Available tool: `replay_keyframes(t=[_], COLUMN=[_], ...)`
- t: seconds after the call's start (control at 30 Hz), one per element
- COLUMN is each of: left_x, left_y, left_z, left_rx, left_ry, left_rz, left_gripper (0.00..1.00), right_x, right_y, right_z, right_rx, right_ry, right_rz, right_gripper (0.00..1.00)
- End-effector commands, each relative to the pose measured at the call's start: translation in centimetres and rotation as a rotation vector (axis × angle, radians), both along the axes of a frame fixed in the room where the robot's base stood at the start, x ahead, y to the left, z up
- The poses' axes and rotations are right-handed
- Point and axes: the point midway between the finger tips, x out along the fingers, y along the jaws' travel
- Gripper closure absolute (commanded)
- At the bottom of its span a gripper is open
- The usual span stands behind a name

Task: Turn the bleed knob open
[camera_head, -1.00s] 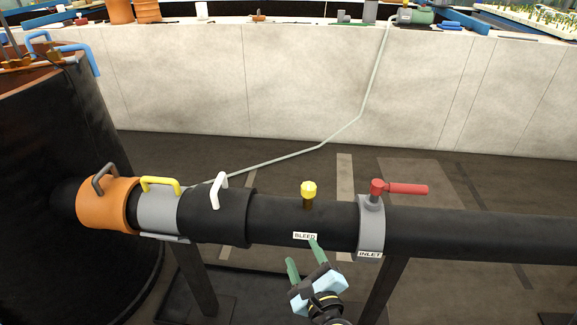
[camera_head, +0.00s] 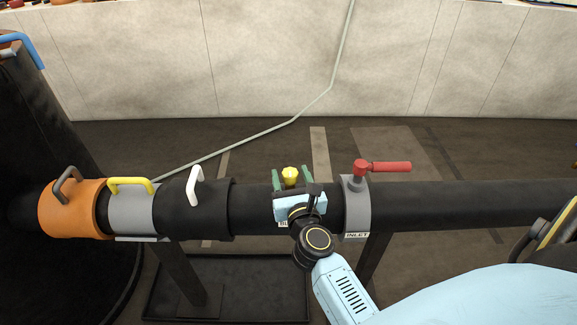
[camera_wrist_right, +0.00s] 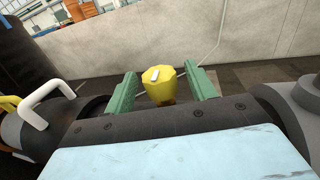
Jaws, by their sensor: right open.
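The bleed knob (camera_head: 290,175) is a small yellow faceted knob on top of the black pipe (camera_head: 455,207). It also shows in the right wrist view (camera_wrist_right: 158,88), with a pale mark on its top. My right gripper (camera_head: 291,178) is open, its green fingers on either side of the knob. In the right wrist view the fingers (camera_wrist_right: 160,90) stand left and right of the knob with visible gaps, so they do not grip it. The BLEED label is mostly hidden behind the gripper. My left gripper is not in view.
A red inlet lever (camera_head: 388,167) on a grey collar is close on the right of my gripper. A white handle (camera_head: 196,185), a yellow handle (camera_head: 130,184) and an orange collar (camera_head: 75,212) are to the left. A pale wall (camera_head: 270,65) stands behind.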

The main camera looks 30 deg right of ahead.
Motion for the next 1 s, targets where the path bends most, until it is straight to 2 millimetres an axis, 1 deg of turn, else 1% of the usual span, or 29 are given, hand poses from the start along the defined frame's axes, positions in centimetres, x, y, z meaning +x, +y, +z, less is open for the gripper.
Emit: replay_keyframes(t=[0.03, 0.1, 0.2, 0.33, 0.53, 0.57, 0.8, 0.9, 1.0], left_x=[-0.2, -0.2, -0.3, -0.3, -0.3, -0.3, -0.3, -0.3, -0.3], left_y=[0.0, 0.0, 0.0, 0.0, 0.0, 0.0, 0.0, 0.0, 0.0], left_z=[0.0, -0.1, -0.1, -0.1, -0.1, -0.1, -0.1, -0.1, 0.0], left_rx=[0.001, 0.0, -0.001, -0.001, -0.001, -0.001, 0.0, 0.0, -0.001], left_ry=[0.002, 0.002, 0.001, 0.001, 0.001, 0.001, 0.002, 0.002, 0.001], left_rz=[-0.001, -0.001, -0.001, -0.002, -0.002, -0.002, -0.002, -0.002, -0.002], left_gripper=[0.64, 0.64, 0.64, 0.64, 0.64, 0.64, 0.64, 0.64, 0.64], right_x=[0.8, 1.6, 2.3, 2.6, 2.6, 2.6, 2.6, 2.6, 2.6], right_y=[-0.3, -0.5, -0.8, -1.0, -1.0, -1.0, -0.9, -0.9, -0.9], right_z=[0.1, 0.0, 0.0, 0.0, 0.0, 0.0, 0.0, 0.0, 0.0], right_rx=[-0.003, -0.001, -0.001, -0.002, -0.002, -0.002, -0.002, -0.002, -0.002], right_ry=[-0.001, -0.001, 0.0, 0.001, 0.001, 0.001, 0.001, 0.001, 0.001], right_rz=[0.0, 0.001, 0.001, 0.0, 0.0, 0.0, 0.0, 0.0, 0.003], right_gripper=[0.44, 0.44, 0.44, 0.44, 0.44, 0.46, 0.77, 0.88, 0.88])
